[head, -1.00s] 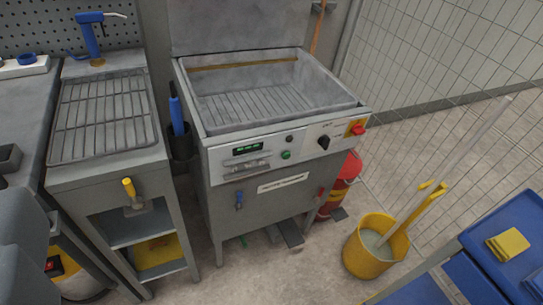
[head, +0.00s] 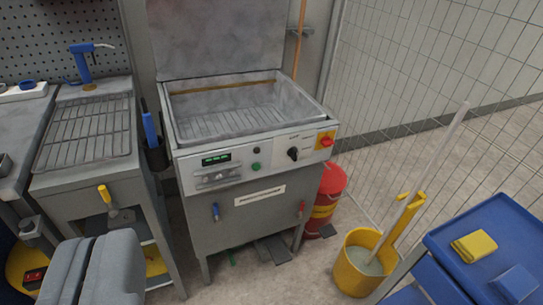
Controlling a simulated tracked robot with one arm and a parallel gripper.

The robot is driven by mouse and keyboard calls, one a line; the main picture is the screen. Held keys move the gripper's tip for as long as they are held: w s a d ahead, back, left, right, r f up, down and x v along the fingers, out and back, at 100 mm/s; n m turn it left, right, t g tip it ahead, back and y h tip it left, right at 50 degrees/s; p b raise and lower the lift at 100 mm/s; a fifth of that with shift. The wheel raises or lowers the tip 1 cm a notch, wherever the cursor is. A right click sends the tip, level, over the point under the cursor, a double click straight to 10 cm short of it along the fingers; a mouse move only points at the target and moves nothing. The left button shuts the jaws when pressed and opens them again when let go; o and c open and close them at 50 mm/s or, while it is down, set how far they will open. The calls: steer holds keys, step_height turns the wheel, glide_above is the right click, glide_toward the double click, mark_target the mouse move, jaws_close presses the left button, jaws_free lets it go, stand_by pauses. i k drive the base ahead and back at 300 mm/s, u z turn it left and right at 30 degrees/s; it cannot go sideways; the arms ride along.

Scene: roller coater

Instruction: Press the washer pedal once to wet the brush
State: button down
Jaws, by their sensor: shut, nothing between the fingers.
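The grey washer-like machine (head: 240,214) stands in the middle, with an open basin, a raised lid and a control panel. Flat dark pedal-like plates (head: 272,250) show on the floor under its front edge, and a small green piece (head: 231,258) lies near them. I cannot tell which is the washer pedal. A blue-handled tool (head: 150,128), possibly the brush, stands in a dark holder at the machine's left side; its lower end is hidden. My gripper (head: 104,245), grey with two blocky fingers side by side, is shut and empty at the lower left, apart from the pedals.
A sink stand with a grating (head: 90,128) and a blue tap (head: 84,66) is at left. A red drum-like container (head: 328,185), a yellow bucket (head: 352,280) and a blue cart (head: 485,222) are at right. Some floor is clear before the machine.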

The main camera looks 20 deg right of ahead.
mark_target(280, 256)
steer(key=z, duration=0.4)
steer(key=i, duration=1)
steer(key=u, duration=0.05)
